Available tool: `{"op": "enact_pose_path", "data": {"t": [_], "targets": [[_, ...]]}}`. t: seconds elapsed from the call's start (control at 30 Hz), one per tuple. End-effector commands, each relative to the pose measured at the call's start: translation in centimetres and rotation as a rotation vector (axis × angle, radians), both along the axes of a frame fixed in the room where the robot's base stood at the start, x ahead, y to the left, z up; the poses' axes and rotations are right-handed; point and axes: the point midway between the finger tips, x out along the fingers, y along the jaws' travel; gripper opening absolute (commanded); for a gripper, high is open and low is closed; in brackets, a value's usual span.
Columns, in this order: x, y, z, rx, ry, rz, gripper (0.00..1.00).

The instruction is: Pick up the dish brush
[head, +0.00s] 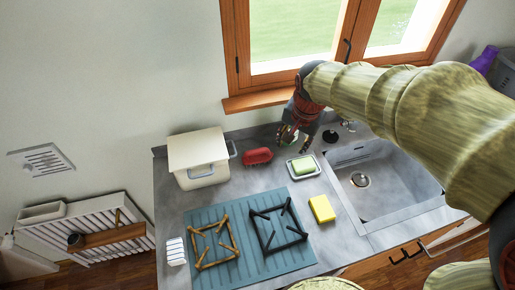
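A red, rounded object (257,156) lies on the counter between the white box and the soap dish. It may be the dish brush, but it is too small to be sure. My arm reaches in from the right, and my gripper (291,137) hangs near the back of the counter, to the right of the red object and behind the soap dish. It appears apart from the red object. The fingers are small and dark, and I cannot tell whether they are open or shut. I see nothing held in them.
A white lidded box (201,171) stands left. A soap dish (290,168) with a green bar (303,165) and a yellow sponge (322,208) sit left of the sink (396,191). Two racks (235,241) (298,239) lie on a blue mat (195,217). The window is behind.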

Motion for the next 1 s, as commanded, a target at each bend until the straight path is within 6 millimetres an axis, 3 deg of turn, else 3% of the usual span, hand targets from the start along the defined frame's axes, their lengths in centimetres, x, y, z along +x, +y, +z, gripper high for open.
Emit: {"op": "enact_pose_path", "data": {"t": [0.17,0.5,0.73,1.0], "targets": [[4.5,1.6,-0.2,0.031,0.062,-0.131,0.40],[11.2,4.9,-4.4,0.070,0.161,-0.393,0.40],[14.0,7.1,-8.8,0.079,0.221,-0.572,0.40],[15.3,8.7,-13.4,0.077,0.262,-0.722,0.40]]}}
